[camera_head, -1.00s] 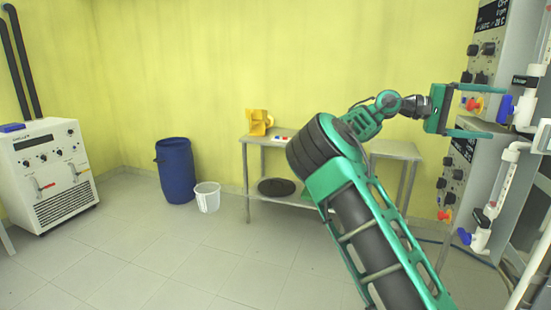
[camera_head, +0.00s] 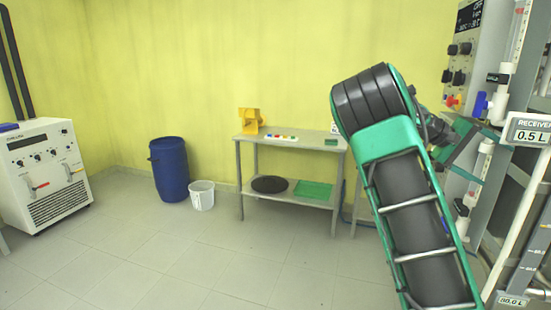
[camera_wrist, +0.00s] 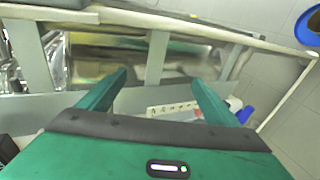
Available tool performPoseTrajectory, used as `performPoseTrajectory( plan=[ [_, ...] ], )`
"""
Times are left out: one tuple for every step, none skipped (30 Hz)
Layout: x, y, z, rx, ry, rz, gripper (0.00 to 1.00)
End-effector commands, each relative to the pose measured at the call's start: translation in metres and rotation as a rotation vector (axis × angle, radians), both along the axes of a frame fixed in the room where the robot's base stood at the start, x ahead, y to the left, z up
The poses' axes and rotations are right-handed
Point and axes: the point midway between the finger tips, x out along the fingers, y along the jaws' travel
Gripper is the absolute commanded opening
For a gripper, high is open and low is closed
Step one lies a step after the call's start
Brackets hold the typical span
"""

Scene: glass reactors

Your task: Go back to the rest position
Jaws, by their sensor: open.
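My gripper (camera_wrist: 158,82) shows in the wrist view with two green fingers spread apart and nothing between them. In the head view my gripper (camera_head: 470,145) is partly hidden behind my own arm, at the right in front of the reactor rack. A white pipe with a blue valve handle (camera_head: 479,105) is close to it there; I cannot tell whether they touch. My arm is folded upward at the right of the head view.
The control panel (camera_head: 465,50) and the receiver sign (camera_head: 530,131) crowd the right side. A metal table (camera_head: 240,145) stands at the back wall. A blue barrel (camera_head: 169,170), a white bucket (camera_head: 201,196) and a white machine (camera_head: 45,175) stand left. The floor between is clear.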

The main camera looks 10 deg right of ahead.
Motion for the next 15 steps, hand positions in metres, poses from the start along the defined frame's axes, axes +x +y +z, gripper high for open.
performPoseTrajectory(
  plan=[
    [-0.005, 0.001, -0.019, 0.065, -0.030, 0.017, 0.84],
    [-0.006, 0.004, -0.031, 0.102, -0.048, 0.031, 0.84],
    [-0.007, 0.009, -0.047, 0.152, -0.073, 0.049, 0.84],
    [-0.007, 0.014, -0.058, 0.188, -0.094, 0.064, 0.84],
    [-0.007, 0.020, -0.068, 0.224, -0.113, 0.078, 0.84],
    [-0.006, 0.030, -0.081, 0.272, -0.139, 0.098, 0.84],
    [-0.005, 0.039, -0.090, 0.307, -0.159, 0.114, 0.84],
    [-0.005, 0.047, -0.098, 0.340, -0.180, 0.129, 0.84],
    [-0.004, 0.061, -0.108, 0.384, -0.207, 0.151, 0.84],
    [-0.003, 0.071, -0.115, 0.417, -0.226, 0.167, 0.84],
    [-0.003, 0.083, -0.121, 0.449, -0.247, 0.183, 0.84],
    [-0.002, 0.099, -0.128, 0.492, -0.273, 0.206, 0.84],
    [-0.002, 0.112, -0.133, 0.524, -0.294, 0.222, 0.84],
    [-0.002, 0.125, -0.136, 0.554, -0.313, 0.238, 0.84],
    [-0.002, 0.143, -0.141, 0.594, -0.339, 0.262, 0.84]
  ],
)
